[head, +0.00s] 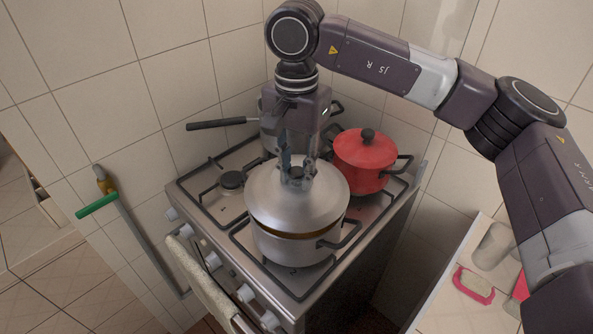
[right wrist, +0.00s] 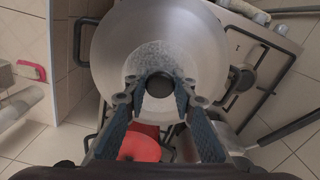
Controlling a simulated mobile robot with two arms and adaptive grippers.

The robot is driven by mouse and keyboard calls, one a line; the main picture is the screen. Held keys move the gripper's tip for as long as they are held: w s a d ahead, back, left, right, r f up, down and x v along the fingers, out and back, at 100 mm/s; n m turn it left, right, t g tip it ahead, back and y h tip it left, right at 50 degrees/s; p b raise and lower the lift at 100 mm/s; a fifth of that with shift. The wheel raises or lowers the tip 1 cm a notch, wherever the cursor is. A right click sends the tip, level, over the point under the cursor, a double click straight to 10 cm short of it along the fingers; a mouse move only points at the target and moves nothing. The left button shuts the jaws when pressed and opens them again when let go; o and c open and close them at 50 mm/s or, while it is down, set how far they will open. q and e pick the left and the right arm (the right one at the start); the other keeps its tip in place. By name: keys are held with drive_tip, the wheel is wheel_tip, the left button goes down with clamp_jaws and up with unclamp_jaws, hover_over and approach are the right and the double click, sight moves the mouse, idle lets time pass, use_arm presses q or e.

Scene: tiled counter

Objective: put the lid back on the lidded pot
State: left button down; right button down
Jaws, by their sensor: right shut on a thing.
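The silver lidded pot (head: 285,250) stands on a front burner of the stove, with a dark side handle at its right. Its silver lid (head: 270,208) is over the pot's mouth, with a thin darker, golden band showing below its front edge. I cannot tell whether the lid is seated or slightly raised. My right gripper (head: 297,174) comes from above and is shut on the lid's black knob. The right wrist view shows the knob (right wrist: 157,84) between the two fingers, and the lid (right wrist: 115,45) beyond it. My left gripper is not in view.
A red pot (head: 366,160) with a lid stands close behind at the right. A pan with a dark handle (head: 218,123) is at the back, partly hidden by my gripper. An empty burner (head: 232,180) is at the left. Tiled walls enclose the stove's back.

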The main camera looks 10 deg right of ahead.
drive_tip(key=shift+f+b, duration=0.15)
drive_tip(key=shift+b, duration=0.3)
idle(1.0)
idle(0.3)
drive_tip(key=c, duration=1.5)
unclamp_jaws()
drive_tip(key=shift+c, duration=0.2)
drive_tip(key=o, duration=0.5)
drive_tip(key=shift+r+p, duration=2.15)
drive_tip(key=shift+r, duration=1.4)
